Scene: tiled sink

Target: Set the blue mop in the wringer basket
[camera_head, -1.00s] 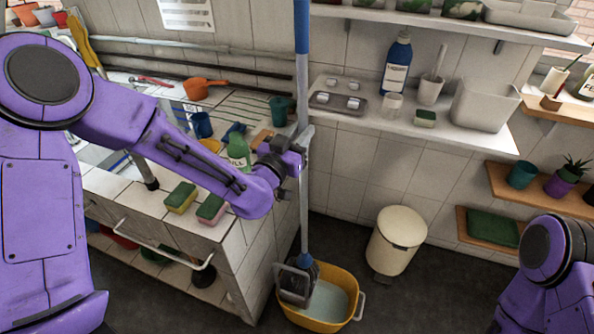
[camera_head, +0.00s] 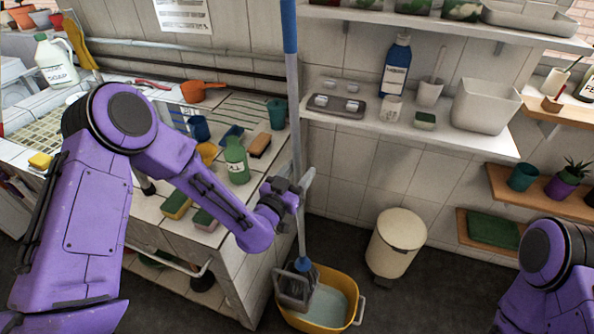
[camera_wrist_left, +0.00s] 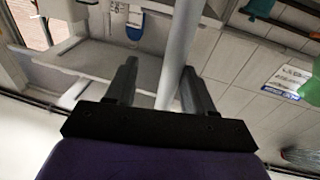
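The blue mop stands nearly upright, its pale pole (camera_head: 296,130) blue at the top and tilted slightly left. Its blue head (camera_head: 303,264) is at the mouth of the grey wringer basket (camera_head: 294,291) on the yellow bucket (camera_head: 355,290); how deep it sits is hidden. My left gripper (camera_head: 305,188) is around the middle of the pole. In the left wrist view my left gripper (camera_wrist_left: 160,85) has its fingers apart, with the pole (camera_wrist_left: 180,50) between them, nearer the right finger, and a gap at the left one. My right gripper is out of view.
The tiled counter with sponges, a green bottle (camera_head: 236,160) and cups is left of the pole. A wall shelf (camera_head: 450,135) with a blue bottle (camera_head: 396,65) is to the right. A cream bin (camera_head: 396,245) stands right of the bucket, with dark floor between.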

